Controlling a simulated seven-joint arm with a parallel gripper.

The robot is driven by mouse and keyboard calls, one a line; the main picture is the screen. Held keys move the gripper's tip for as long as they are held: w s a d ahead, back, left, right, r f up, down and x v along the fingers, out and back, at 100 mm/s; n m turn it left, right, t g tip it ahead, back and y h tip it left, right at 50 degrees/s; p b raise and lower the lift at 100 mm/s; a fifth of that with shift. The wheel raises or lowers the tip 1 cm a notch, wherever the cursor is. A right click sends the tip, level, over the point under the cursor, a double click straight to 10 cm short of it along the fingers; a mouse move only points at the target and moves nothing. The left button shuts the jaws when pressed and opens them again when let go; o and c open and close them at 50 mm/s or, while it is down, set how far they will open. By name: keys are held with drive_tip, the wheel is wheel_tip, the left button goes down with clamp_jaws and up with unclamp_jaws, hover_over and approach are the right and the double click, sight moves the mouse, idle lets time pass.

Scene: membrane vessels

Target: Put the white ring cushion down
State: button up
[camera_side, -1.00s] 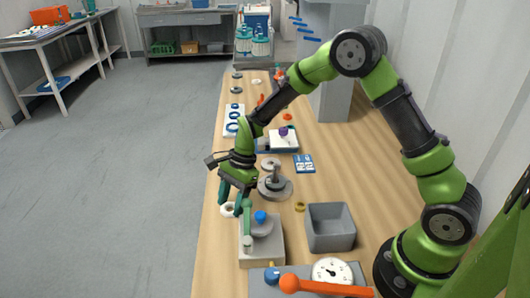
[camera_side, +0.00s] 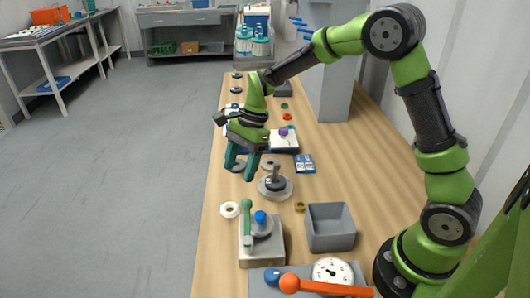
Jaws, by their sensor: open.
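The white ring cushion (camera_side: 223,211) lies flat on the wooden table near its left edge, left of the metal block with the green lever (camera_side: 247,222). Nothing holds it. My gripper (camera_side: 240,173) is open, with its two teal fingers pointing down and apart, above the table farther back than the white ring. A grey ring (camera_side: 238,166) shows behind and between the fingers, partly hidden by them. I see nothing held between the fingers.
A round metal base with an upright post (camera_side: 275,188) stands right of my gripper. A grey open bin (camera_side: 330,245) and a white gauge (camera_side: 333,271) are at the front. A pale ring (camera_side: 270,163) lies behind the post. The table's left edge is close.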

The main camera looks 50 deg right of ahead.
drive_tip(key=s+d+r+n+t+h, duration=0.1)
drive_tip(key=s+d+r+n+t, duration=0.15)
drive_tip(key=s+r+n, duration=0.6)
drive_tip(key=s+d+r+n+t+h, duration=0.1)
drive_tip(key=s+r+n+t, duration=0.3)
drive_tip(key=s, duration=0.8)
drive_tip(key=shift+d+r+n+t, duration=0.25)
drive_tip(key=shift+r+n+t, duration=0.1)
drive_tip(key=shift+r+n, duration=0.5)
drive_tip(key=shift+w+r, duration=0.1)
drive_tip(key=shift+r, duration=0.05)
